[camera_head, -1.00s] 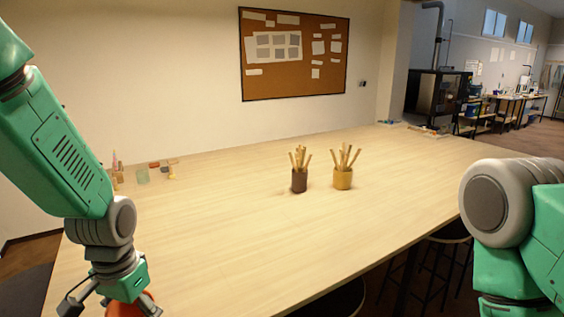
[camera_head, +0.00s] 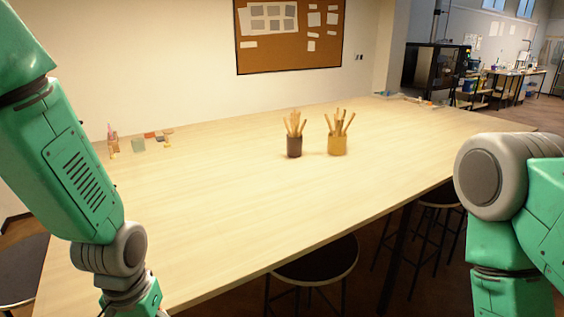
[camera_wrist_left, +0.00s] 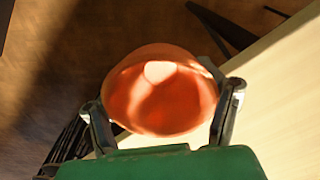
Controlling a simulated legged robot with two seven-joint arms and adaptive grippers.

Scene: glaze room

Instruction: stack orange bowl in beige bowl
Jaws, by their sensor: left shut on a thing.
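In the left wrist view the orange bowl (camera_wrist_left: 160,92) sits between the two fingers of my left gripper (camera_wrist_left: 162,108), which is shut on it. The bowl's open side faces the wrist camera, and the table edge and floor show beyond it. In the head view my left arm comes down at the left, and its gripper and the bowl are below the frame. My right arm shows at the right edge, with its gripper out of view. The beige bowl is not seen in either view.
A brown cup (camera_head: 294,146) and a yellow cup (camera_head: 338,144), both holding wooden tools, stand on the pale table (camera_head: 240,210). Small items (camera_head: 138,146) lie at its back left. Stools (camera_head: 318,262) stand by the front edge. The middle of the table is clear.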

